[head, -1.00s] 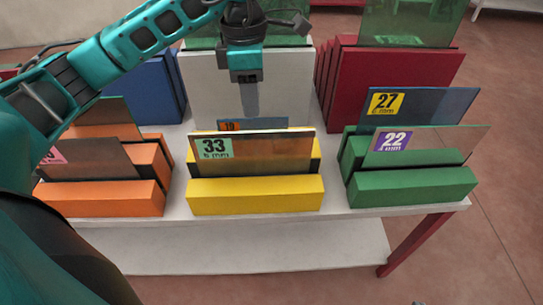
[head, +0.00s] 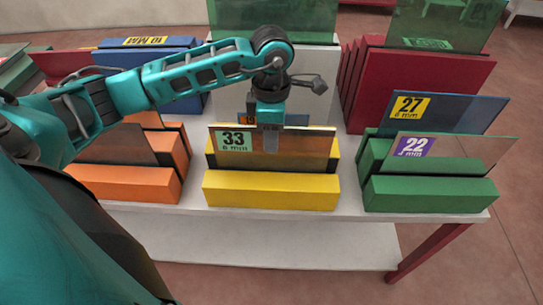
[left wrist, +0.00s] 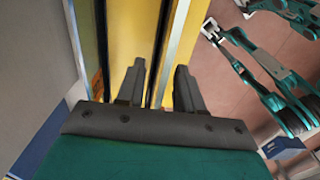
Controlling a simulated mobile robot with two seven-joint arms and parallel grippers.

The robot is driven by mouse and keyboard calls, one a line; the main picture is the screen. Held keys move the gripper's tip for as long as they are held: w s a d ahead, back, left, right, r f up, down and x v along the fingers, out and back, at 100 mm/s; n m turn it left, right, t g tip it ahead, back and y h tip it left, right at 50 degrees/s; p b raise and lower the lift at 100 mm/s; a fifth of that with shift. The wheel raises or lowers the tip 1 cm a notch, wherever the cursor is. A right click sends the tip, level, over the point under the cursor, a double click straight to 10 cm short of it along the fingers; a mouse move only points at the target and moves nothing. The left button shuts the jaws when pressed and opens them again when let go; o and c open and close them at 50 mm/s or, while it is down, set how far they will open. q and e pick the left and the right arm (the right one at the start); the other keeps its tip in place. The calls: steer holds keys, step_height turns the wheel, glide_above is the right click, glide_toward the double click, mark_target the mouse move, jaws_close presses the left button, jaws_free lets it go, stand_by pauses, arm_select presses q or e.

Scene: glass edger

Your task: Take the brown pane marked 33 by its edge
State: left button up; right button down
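The brown see-through pane marked 33 (head: 235,148) stands upright in the yellow rack (head: 270,190), its green label at the upper left. My left gripper (head: 270,138) points down at the pane's top edge, right of the label. One finger shows in front of the pane; the other is hidden in the head view. In the left wrist view my left gripper (left wrist: 158,84) has its fingers apart, with the pane's edge (left wrist: 174,60) running between them. I see no contact by the fingers.
Another pane with an orange label stands close behind in the yellow rack. The orange rack (head: 120,185) is to the left, the green rack (head: 430,195) with panes 22 (head: 450,150) and 27 (head: 460,108) to the right. A white panel (head: 310,85) rises behind.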

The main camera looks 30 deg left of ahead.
arm_select(q)
steer(key=shift+f, duration=0.5)
jaws_close()
steer(key=shift+w+r, duration=0.1)
steer(key=shift+r, duration=0.05)
stand_by(0.9)
